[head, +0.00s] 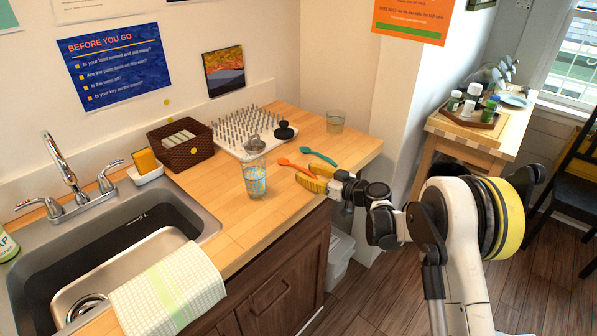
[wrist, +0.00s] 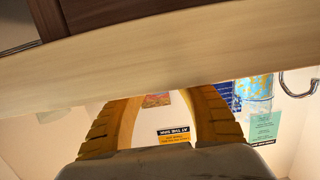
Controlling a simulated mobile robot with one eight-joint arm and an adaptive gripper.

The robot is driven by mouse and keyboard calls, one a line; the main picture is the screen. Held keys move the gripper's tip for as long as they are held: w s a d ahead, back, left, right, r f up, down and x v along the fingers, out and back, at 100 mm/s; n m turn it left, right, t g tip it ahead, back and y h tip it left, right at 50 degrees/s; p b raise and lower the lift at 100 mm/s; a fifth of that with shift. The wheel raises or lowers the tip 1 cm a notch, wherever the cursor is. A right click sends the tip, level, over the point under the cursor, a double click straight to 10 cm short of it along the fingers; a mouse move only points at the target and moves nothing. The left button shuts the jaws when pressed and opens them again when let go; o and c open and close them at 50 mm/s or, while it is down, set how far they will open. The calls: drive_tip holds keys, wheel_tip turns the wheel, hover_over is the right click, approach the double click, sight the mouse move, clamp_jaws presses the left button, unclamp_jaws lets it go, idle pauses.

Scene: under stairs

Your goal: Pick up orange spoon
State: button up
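The orange spoon (head: 293,165) lies on the wooden counter, its handle end pointing toward my gripper. My gripper (head: 309,177) is at the counter's front edge, just in front of the spoon in the head view. Its two yellow fingers are spread apart in the wrist view (wrist: 158,105), with a gap between them and nothing seen held. The spoon does not show in the wrist view. Whether a finger touches the spoon or counter cannot be told.
A teal spoon (head: 319,156) lies just behind the orange one. A patterned glass (head: 255,181) stands to the left and also shows in the wrist view (wrist: 256,88).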

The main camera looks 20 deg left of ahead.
sight(295, 166)
drive_tip(key=b+x, duration=0.1)
drive_tip(key=x, duration=0.1)
drive_tip(key=b+x, duration=0.1)
drive_tip(key=x, duration=0.2)
drive_tip(key=shift+w+d+r, duration=0.1)
drive_tip(key=shift+w+r, duration=0.15)
drive_tip(key=shift+w, duration=0.05)
clamp_jaws()
